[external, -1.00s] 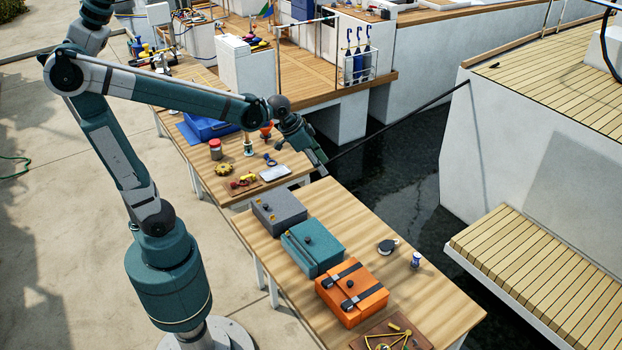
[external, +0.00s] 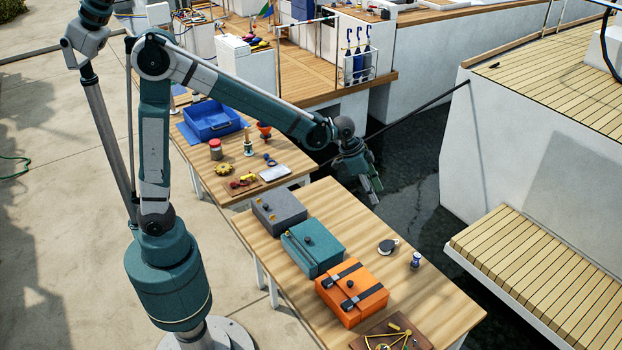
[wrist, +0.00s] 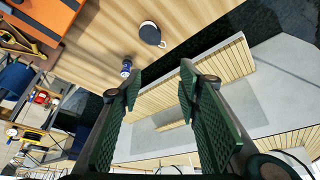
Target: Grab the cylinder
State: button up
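A small blue-and-white cylinder (external: 415,259) stands upright near the right edge of the front wooden table. It also shows in the wrist view (wrist: 126,68), just beyond and left of the left fingertip. My gripper (external: 374,192) is in the air past the table's far edge, above the dark water and apart from the cylinder. In the wrist view its two green ribbed fingers (wrist: 160,80) are spread apart with nothing between them.
A round black-and-white item (external: 387,246) lies near the cylinder. Grey (external: 279,211), teal (external: 313,248) and orange (external: 351,292) boxes line the table's left side. A brown board with yellow tools (external: 392,336) lies at the front.

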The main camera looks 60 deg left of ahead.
jog(key=w+d+f+m, duration=0.2)
jog(key=w+d+f, duration=0.2)
jog(key=d+f, duration=0.45)
jog(key=m+g, duration=0.2)
send_over(415, 254)
jog(key=a, duration=0.2)
jog(key=shift+h, duration=0.3)
jog(key=f, duration=0.6)
jog(key=shift+s+f, duration=0.3)
jog(key=shift+s, duration=0.1)
jog(key=shift+d, duration=0.1)
jog(key=shift+f+t, duration=0.15)
jog(key=shift+t, duration=0.15)
jog(key=shift+x, duration=1.15)
jog(key=shift+x, duration=2.6)
jog(key=shift+s, duration=0.1)
